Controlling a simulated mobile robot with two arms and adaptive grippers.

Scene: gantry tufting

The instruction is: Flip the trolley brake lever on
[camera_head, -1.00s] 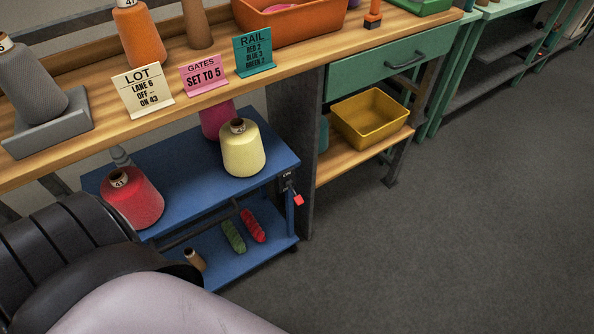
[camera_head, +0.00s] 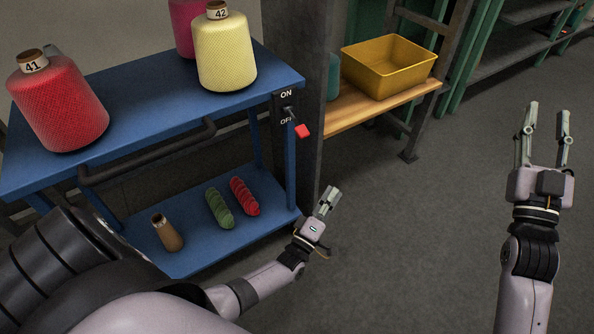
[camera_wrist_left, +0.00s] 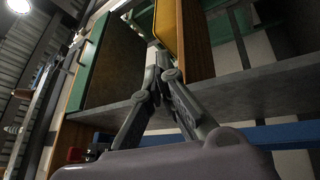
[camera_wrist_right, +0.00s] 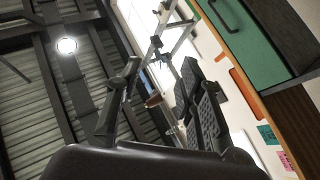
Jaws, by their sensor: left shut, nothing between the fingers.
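The blue trolley (camera_head: 170,116) stands at the left in the head view. On its right end is a dark brake plate (camera_head: 284,98) marked ON above and OFF below. The brake lever (camera_head: 302,131) has a red tip and slants down and right from the plate, on the OFF side. My left gripper (camera_head: 328,195) is shut and empty, below and slightly right of the lever, apart from it. Its fingertips meet in the left wrist view (camera_wrist_left: 162,60). My right gripper (camera_head: 547,122) is open and empty, far right over the floor. Its spread fingers show in the right wrist view (camera_wrist_right: 162,75).
Red (camera_head: 60,100) and yellow (camera_head: 224,55) yarn cones stand on the trolley top. Green (camera_head: 220,208) and red (camera_head: 244,196) skeins and a brown cone (camera_head: 167,233) lie or stand below. A dark post (camera_head: 310,80) stands behind the lever. The right floor is clear.

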